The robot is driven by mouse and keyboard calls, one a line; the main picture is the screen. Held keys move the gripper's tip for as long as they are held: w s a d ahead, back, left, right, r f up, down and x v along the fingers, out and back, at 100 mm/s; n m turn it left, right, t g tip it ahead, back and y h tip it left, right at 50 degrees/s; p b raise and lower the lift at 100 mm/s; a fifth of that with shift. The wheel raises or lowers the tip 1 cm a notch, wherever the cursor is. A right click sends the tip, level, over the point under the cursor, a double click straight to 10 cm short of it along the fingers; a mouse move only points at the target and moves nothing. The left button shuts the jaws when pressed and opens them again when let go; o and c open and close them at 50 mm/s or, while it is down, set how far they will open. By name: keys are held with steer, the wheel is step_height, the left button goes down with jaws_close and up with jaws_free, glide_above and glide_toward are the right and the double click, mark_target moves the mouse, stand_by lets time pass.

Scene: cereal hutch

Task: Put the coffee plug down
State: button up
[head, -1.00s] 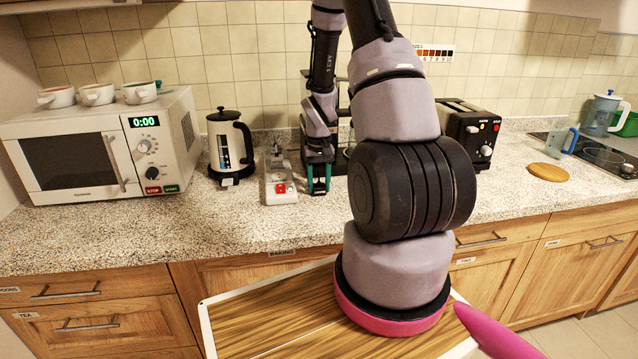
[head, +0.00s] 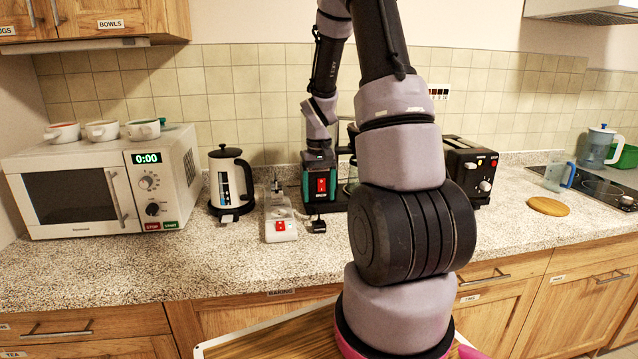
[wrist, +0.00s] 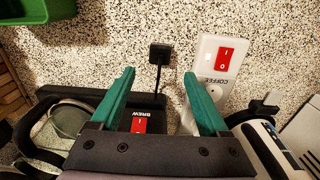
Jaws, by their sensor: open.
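The coffee plug (head: 317,226), small and black, lies on the speckled counter just right of the white power strip (head: 280,213). In the wrist view the plug (wrist: 160,53) shows with its cord running back toward the coffee machine (wrist: 72,97). The strip, labelled COFFEE with a red switch, shows there too (wrist: 214,62). My gripper (head: 319,180) is open and empty in front of the coffee machine. In the wrist view its teal fingers (wrist: 159,76) are spread apart, with the plug beyond the tips and touching neither.
A black toaster (head: 468,170) stands right of my arm. The front counter is clear. A green bin (wrist: 22,10) shows in the wrist view's corner.

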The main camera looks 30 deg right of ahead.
steer(key=s+a+r+t, duration=0.2)
steer(key=s+a+r, duration=0.1)
steer(key=r, duration=0.7)
steer(key=s+a+r+t, duration=0.1)
steer(key=s+a+r, duration=0.3)
steer(key=r, duration=0.6)
steer(key=s+a+r+t+y, duration=0.1)
steer(key=s+a+r+t, duration=0.1)
steer(key=s, duration=0.4)
steer(key=s+a+r+m+t+y, duration=0.1)
steer(key=s+a+r+t, duration=0.1)
steer(key=s+a+r, duration=0.2)
step_height(320, 180, up, 2)
steer(key=s, duration=0.2)
steer(key=shift+s+a+r, duration=0.2)
steer(key=shift+s+r, duration=0.05)
steer(key=shift+s, duration=0.1)
steer(key=shift+c, duration=0.3)
